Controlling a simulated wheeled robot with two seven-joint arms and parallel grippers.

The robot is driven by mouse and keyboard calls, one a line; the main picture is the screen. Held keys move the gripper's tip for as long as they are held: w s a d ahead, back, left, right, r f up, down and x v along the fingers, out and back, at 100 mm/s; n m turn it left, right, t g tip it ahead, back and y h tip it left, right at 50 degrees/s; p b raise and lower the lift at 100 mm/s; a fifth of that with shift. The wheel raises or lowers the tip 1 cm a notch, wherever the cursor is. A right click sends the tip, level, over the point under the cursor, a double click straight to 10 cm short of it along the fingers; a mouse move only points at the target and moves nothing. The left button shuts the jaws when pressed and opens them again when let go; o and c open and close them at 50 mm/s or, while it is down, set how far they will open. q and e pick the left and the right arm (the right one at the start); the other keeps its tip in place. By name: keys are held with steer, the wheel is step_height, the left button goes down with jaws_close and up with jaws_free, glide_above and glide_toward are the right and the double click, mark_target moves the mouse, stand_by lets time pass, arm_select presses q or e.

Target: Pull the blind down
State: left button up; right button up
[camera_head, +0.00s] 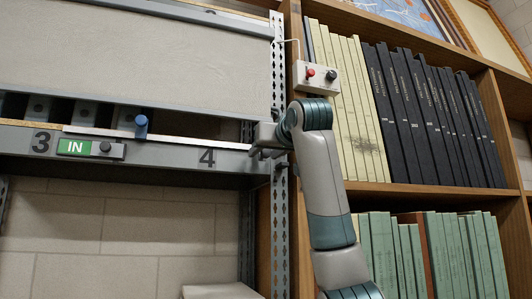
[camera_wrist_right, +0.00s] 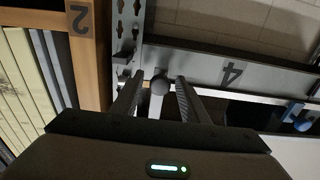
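The blind appears to be the pale grey-beige panel (camera_head: 130,55) at upper left in the head view, with a grey rail along its lower edge. A dark gap shows below it, above the grey shelf edge. My right gripper (camera_head: 264,137) is at the right end of that shelf edge, by the slotted upright. In the head view the gripper hides this knob. My left gripper is not in view.
A blue knob (camera_head: 141,126) stands at the gap. The shelf edge carries a green IN slider (camera_head: 76,147). A switch box (camera_head: 317,77) with red and black buttons is mounted above my right arm. Bookshelves with black books (camera_head: 430,110) stand at the right.

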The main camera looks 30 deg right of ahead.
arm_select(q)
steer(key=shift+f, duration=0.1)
arm_select(e)
steer(key=shift+s, duration=0.1)
steer(key=shift+s+a+b, duration=0.1)
steer(key=shift+s+b, duration=0.2)
steer(key=shift+s, duration=0.2)
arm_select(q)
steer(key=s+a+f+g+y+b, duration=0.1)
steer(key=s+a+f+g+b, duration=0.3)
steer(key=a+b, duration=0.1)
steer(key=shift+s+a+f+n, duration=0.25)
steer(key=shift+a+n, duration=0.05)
arm_select(e)
steer(key=v, duration=1.6)
steer(key=shift+s, duration=0.1)
steer(key=shift+f, duration=0.15)
